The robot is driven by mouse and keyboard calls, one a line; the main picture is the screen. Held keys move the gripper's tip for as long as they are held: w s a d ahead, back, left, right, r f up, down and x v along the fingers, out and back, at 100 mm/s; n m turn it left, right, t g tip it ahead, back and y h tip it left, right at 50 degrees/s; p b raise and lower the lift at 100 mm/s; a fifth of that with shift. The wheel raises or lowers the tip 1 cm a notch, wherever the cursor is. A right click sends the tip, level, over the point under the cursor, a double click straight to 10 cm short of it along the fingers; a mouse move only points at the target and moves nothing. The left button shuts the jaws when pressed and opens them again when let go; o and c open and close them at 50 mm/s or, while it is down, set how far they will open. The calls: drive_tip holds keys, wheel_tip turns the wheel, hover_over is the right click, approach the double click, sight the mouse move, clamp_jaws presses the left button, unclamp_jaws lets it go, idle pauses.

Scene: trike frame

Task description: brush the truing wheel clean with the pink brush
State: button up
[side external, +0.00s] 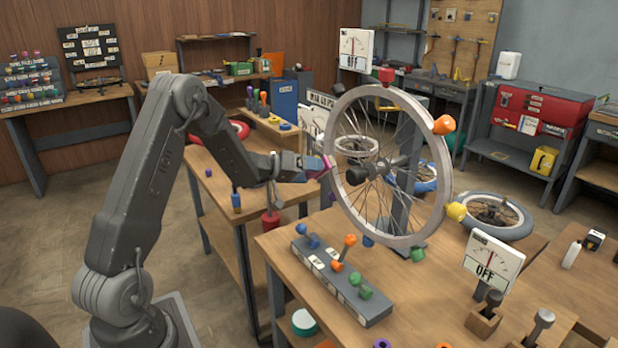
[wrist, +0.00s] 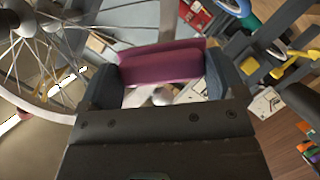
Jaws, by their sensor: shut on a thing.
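The truing wheel (side external: 336,190), a large silver spoked rim, stands upright on a stand on the front bench. Coloured knobs in red, orange, yellow and green sit around its rim. My gripper (side external: 318,167) is at the wheel's left edge, shut on the pink brush (side external: 327,165). In the wrist view the pink brush (wrist: 162,64) lies across between the two fingers of my gripper (wrist: 160,82). The wheel's rim and spokes (wrist: 40,108) show at the left there. I cannot tell whether the brush touches the rim; its bristles are not clear.
A grey block with coloured levers (side external: 343,285) lies on the bench below the wheel. A dial sign reading OFF (side external: 490,262) stands to the right. A loose wheel (side external: 492,216) lies behind it. A red toolbox (side external: 535,107) is at the back right.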

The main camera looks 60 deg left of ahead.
drive_tip(key=f, duration=0.1)
drive_tip(key=d+f, duration=0.1)
drive_tip(key=f, duration=0.2)
drive_tip(key=shift+d+f, duration=0.2)
drive_tip(key=shift+d, duration=0.2)
idle(1.0)
drive_tip(key=shift+s, duration=3)
drive_tip(key=s, duration=0.3)
